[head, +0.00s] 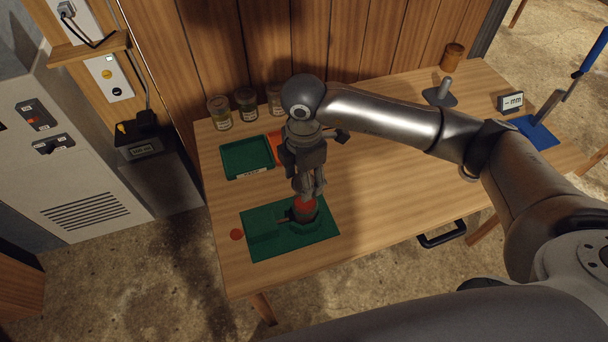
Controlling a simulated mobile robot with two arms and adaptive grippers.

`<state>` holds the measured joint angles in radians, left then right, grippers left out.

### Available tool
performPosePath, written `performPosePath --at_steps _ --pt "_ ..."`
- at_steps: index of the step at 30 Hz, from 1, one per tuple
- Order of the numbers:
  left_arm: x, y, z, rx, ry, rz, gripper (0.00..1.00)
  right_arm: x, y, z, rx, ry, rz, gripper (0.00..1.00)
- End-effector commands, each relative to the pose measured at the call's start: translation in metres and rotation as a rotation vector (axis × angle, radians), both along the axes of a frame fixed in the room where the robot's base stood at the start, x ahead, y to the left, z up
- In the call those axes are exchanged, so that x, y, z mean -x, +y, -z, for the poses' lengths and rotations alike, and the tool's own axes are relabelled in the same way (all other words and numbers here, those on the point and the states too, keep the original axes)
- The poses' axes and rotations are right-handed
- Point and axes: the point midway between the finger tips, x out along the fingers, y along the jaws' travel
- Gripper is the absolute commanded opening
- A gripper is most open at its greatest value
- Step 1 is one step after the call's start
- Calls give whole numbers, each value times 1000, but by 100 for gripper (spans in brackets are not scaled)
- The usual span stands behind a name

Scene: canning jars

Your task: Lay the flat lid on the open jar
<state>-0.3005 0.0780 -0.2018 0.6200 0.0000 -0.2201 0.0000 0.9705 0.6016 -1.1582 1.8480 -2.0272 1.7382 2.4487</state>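My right gripper (308,192) points straight down over a green mat or fixture (262,245) at the table's front left. Right below its fingertips is a jar-like round thing with a red-orange top (304,208), standing on the green piece. The fingers hide part of it, and I cannot tell whether the red part is a lid or the jar's contents, or whether the fingers grip it. A small flat red-orange disc (236,235) lies on the table at the green piece's left edge. My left gripper is out of view.
A green tray (247,157) lies behind the mat, with an orange item (277,146) beside it. Several jars (219,113) stand along the back wall. A grey stand (440,94), a small display (510,103) and a blue mat (536,133) are at the right. The table's middle is clear.

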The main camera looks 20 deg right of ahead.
Motion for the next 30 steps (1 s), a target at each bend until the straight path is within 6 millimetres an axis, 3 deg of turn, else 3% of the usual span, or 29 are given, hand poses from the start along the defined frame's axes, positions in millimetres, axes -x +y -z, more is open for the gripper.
performPosePath --at_steps 11,30 --pt "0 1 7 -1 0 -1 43 0 0 4 -1 0 -2 45" --pt "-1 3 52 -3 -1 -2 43 0 0 58 -1 -1 -3 45"
